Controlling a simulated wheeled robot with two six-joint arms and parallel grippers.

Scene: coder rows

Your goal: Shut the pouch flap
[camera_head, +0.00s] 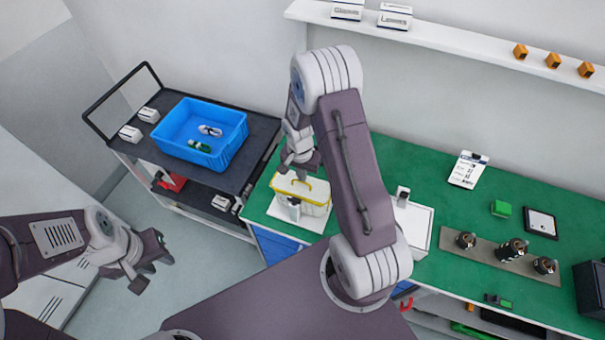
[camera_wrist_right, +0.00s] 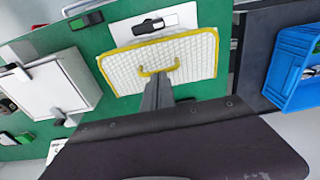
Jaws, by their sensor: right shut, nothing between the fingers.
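A white quilted pouch with yellow trim (camera_head: 318,190) stands near the left end of the green bench. In the right wrist view its broad white face (camera_wrist_right: 195,55) has a yellow border and a yellow loop (camera_wrist_right: 158,71). I cannot tell for sure how far the flap stands open. My right gripper (camera_head: 299,170) is shut and empty, just above the pouch's far edge in the head view. In the wrist view its fingertips (camera_wrist_right: 158,82) are close to the yellow loop; contact is unclear. My left gripper (camera_head: 153,271) is open and empty over the floor, away from the bench.
A white plate (camera_head: 308,223) with a grey-and-white device lies in front of the pouch. A white box (camera_head: 417,226) stands to its right. A blue crate (camera_head: 231,147) sits on the dark cart (camera_head: 262,130) at left. A shelf (camera_head: 450,42) runs along the wall.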

